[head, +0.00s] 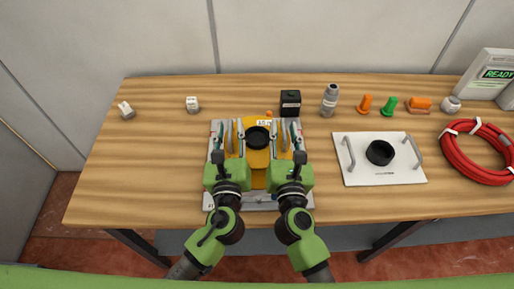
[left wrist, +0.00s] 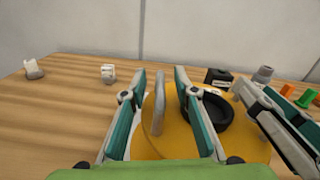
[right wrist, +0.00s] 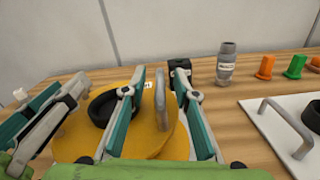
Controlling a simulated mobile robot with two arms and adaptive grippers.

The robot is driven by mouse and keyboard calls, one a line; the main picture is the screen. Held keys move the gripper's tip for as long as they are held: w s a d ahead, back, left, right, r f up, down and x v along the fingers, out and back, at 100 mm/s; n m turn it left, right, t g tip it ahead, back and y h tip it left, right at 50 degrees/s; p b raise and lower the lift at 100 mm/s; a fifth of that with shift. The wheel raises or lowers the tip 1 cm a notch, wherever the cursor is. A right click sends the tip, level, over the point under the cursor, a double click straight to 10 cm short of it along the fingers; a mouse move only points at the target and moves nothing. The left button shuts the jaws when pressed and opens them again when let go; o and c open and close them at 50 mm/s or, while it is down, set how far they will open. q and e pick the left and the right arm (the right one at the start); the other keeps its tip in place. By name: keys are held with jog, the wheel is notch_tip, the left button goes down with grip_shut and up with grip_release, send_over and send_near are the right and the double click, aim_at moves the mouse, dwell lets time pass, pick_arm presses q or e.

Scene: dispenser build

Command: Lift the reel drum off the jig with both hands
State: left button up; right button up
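The yellow reel drum (head: 257,177) lies flat on the light grey jig (head: 210,199), with a black ring-shaped hub (head: 258,138) on top. My left gripper (head: 228,132) is over its left side. In the left wrist view its two fingers stand apart on either side of an upright grey handle (left wrist: 158,105), with gaps visible. My right gripper (head: 290,133) is over the right side. In the right wrist view its open fingers flank the other grey handle (right wrist: 161,95), also with gaps. My arms hide much of the drum and jig.
A black box (head: 290,103) and a grey bottle (head: 330,100) stand close behind and right. A white plate (head: 385,178) with two handles lies to the right, and a red hose coil (head: 477,150) beyond it. Two small white blocks are at left; the left tabletop is mostly clear.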

pick_arm(q)
grip_shut()
pick_arm(e)
grip_shut()
